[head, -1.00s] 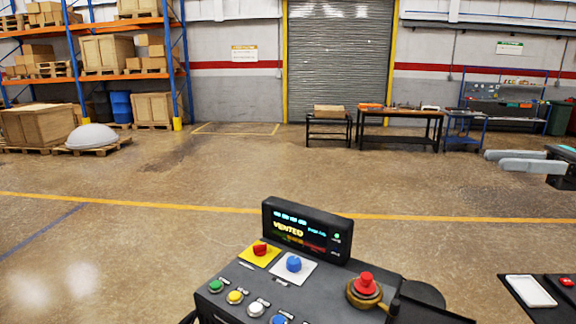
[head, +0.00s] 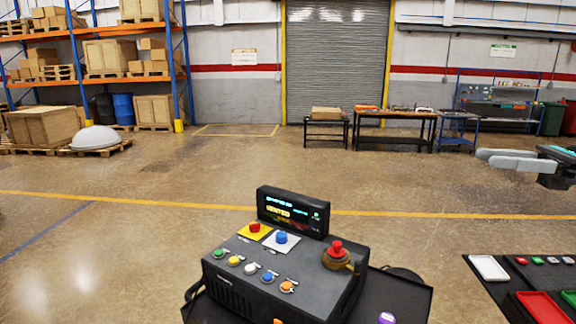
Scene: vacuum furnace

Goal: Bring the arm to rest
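My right gripper (head: 484,158) reaches in from the right edge in the head view, with its two pale grey fingers pointing left. The fingers appear apart, with nothing between them. It hangs in the air above the floor, to the right of the control console and clear of it. My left gripper is not in view. The black control console (head: 258,288) stands at bottom centre. Its display (head: 293,212) shows glowing text, which seems to read "VENTED". The console carries a red knob on a yellow plate (head: 254,228), a blue knob (head: 281,238), several coloured buttons and a red-topped control (head: 336,250).
A black surface at lower right holds a white tray (head: 489,268), a red tray (head: 541,308) and small parts. Far behind are pallet racks (head: 187,60), a roller shutter (head: 335,60) and workbenches (head: 395,114). Open floor (head: 330,175) lies between.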

